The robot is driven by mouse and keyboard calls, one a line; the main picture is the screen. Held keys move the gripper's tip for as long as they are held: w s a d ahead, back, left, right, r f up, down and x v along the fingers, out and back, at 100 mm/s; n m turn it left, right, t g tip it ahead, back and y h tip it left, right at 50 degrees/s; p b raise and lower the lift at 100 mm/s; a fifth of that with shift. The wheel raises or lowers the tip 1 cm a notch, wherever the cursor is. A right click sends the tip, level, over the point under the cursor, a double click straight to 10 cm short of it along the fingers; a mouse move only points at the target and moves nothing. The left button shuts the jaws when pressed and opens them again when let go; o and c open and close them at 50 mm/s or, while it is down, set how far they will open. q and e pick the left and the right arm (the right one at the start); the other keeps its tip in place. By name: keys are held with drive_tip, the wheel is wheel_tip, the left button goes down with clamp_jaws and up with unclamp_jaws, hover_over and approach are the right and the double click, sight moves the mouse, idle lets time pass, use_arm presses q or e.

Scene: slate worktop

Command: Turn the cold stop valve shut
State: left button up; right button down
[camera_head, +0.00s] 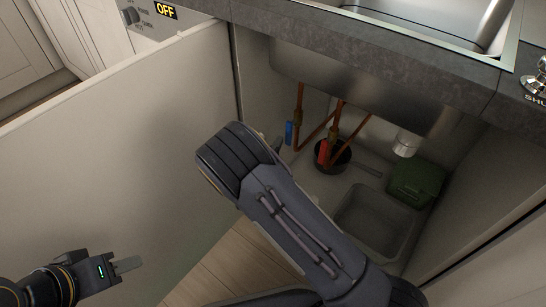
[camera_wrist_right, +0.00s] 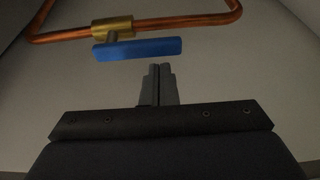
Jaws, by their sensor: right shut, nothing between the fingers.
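The cold stop valve has a blue lever (camera_head: 289,133) and hangs on a copper pipe under the sink, inside the open cupboard. In the right wrist view the blue lever (camera_wrist_right: 138,49) lies roughly along the pipe, joined to a brass body (camera_wrist_right: 112,27). My right gripper (camera_wrist_right: 157,86) is shut and empty, its tips just short of the lever with a small gap. In the head view its fingertips (camera_head: 278,144) show beside the lever, the rest hidden by my arm. My left gripper (camera_head: 127,265) is at lower left, away from the valve; its finger gap cannot be made out.
A red lever (camera_head: 323,152) is on the neighbouring copper pipe. A dark pan (camera_head: 337,166), a grey basin (camera_head: 344,217) and a green box (camera_head: 415,181) stand on the cupboard floor. The open cupboard door (camera_head: 130,130) is at left, and the sink bowl (camera_head: 370,85) hangs above.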

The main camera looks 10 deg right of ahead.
drive_tip(key=shift+x, duration=0.9)
drive_tip(key=shift+s+d+n+p, duration=0.15)
drive_tip(key=shift+s+n+p, duration=0.15)
drive_tip(key=shift+n, duration=0.2)
drive_tip(key=n+p, duration=0.1)
drive_tip(key=s+d+n+g+p, duration=0.1)
drive_tip(key=n+p, duration=0.1)
drive_tip(key=shift+s+d+r+g, duration=0.1)
drive_tip(key=shift+s+r+g, duration=0.1)
drive_tip(key=shift+g, duration=0.1)
drive_tip(key=s+d+r+n+g+p, duration=0.1)
drive_tip(key=n+p, duration=0.2)
drive_tip(key=s+d+r+n+g+p, duration=0.1)
drive_tip(key=n+p, duration=0.2)
drive_tip(key=s+r+n+g+h+p, duration=0.1)
drive_tip(key=n+g+p, duration=0.1)
drive_tip(key=n+p, duration=0.1)
drive_tip(key=shift+s+d+r+p, duration=0.15)
drive_tip(key=shift+s+d+p, duration=0.15)
drive_tip(key=shift+d+p, duration=0.1)
drive_tip(key=shift+r, duration=0.15)
drive_tip(key=shift+s+d, duration=0.15)
idle(0.3)
